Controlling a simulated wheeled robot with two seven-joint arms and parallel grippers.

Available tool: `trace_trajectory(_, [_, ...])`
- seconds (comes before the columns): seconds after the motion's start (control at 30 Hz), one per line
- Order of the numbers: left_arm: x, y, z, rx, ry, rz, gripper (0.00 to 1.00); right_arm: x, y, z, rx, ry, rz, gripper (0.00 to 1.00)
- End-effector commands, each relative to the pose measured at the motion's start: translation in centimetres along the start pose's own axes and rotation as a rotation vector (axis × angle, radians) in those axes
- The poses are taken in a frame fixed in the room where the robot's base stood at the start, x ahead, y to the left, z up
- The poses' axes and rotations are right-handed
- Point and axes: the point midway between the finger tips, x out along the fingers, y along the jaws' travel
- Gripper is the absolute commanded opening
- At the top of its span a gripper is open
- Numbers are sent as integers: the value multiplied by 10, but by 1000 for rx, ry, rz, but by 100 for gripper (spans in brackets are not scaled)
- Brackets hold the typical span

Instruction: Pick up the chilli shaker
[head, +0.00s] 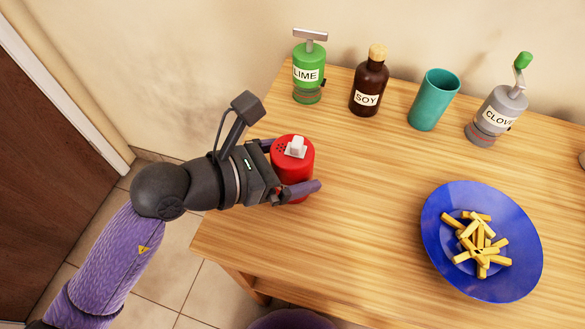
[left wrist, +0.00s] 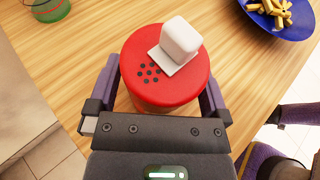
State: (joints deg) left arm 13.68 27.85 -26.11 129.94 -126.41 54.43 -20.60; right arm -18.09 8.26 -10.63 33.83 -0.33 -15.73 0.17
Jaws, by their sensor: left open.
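A red shaker (head: 293,160) with a white piece and dark holes on its top stands upright on the wooden table near its left edge. No label on it shows, so I cannot read whether it says chilli. My left gripper (head: 292,168) is open, with one finger on each side of the red shaker. In the left wrist view, the red shaker (left wrist: 165,62) sits between the two fingers, and its lower part is hidden by my gripper. I cannot tell whether the fingers touch it.
Along the back of the wooden table (head: 345,225) stand a green LIME grinder (head: 308,72), a brown SOY bottle (head: 369,85), a teal cup (head: 434,99) and a grey CLOVE grinder (head: 496,115). A blue plate (head: 438,222) of fries is at the right. The table's middle is clear.

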Motion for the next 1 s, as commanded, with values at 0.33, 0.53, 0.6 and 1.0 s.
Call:
trace_trajectory(0.33, [1, 0, 1, -1, 0, 0, 70, 0, 2, 0, 0, -1, 3, 0])
trace_trajectory(0.53, [1, 0, 1, -1, -1, 0, 28, 0, 3, -2, 0, 3, 4, 0])
trace_trajectory(0.6, [1, 0, 1, -1, -1, 0, 17, 0, 3, -3, 0, 4, 5, 0])
trace_trajectory(1.0, [-20, 0, 51, 7, -7, 4, 17, -32, 6, -8, 0, 35, 8, 0])
